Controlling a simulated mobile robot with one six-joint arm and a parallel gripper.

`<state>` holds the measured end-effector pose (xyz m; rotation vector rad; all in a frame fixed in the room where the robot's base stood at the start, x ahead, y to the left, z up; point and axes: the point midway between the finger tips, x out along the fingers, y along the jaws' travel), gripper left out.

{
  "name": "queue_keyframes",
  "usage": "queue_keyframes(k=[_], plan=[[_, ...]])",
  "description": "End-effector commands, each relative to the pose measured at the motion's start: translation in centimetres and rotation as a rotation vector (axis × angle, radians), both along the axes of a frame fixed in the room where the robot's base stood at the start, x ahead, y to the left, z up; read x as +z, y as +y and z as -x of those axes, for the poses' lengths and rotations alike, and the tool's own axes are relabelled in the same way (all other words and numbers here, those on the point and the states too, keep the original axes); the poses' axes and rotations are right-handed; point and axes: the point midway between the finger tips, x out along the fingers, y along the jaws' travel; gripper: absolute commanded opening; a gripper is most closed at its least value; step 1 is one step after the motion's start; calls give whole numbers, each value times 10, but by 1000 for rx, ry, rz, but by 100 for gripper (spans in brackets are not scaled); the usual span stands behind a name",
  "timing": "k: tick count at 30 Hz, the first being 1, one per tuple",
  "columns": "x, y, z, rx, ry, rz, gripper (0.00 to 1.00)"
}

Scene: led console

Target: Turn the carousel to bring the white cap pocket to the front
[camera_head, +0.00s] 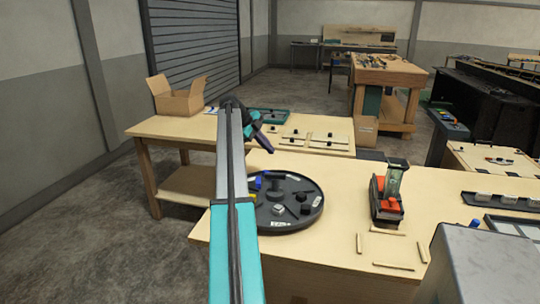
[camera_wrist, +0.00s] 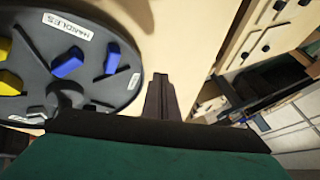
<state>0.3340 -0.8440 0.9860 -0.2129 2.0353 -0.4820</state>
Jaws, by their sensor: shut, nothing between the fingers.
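The carousel (camera_head: 290,216) is a round dark grey disc on the near table, with a raised centre hub (camera_head: 275,187) and white labels around its rim. A light grey or whitish piece (camera_head: 278,208) sits on its near side; I cannot tell whether it is a white cap. In the wrist view the carousel (camera_wrist: 30,55) fills the left, with a "HANDLES" label (camera_wrist: 72,27), blue pieces (camera_wrist: 68,65) and yellow pieces (camera_wrist: 8,82). My gripper (camera_head: 268,143) is shut and empty. In the wrist view its fingertips (camera_wrist: 160,78) are right of the disc's rim, apart from it in the picture. My arm hides the carousel's left edge.
A red and black device (camera_head: 388,198) stands right of the carousel. Small wooden strips (camera_head: 393,266) lie in front of it. A dark tray (camera_head: 500,203) is at the far right. A cardboard box (camera_head: 178,100) and flat boards (camera_head: 328,141) are on the table behind.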

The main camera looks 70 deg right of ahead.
Motion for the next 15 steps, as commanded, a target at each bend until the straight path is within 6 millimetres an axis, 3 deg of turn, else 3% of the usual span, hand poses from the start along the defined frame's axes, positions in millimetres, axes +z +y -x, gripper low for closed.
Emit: queue_keyframes(k=[5, 15], plan=[[13, -3, -6, 0, 1, -2, 0], [14, -1, -9, 2, 1, -2, 0]])
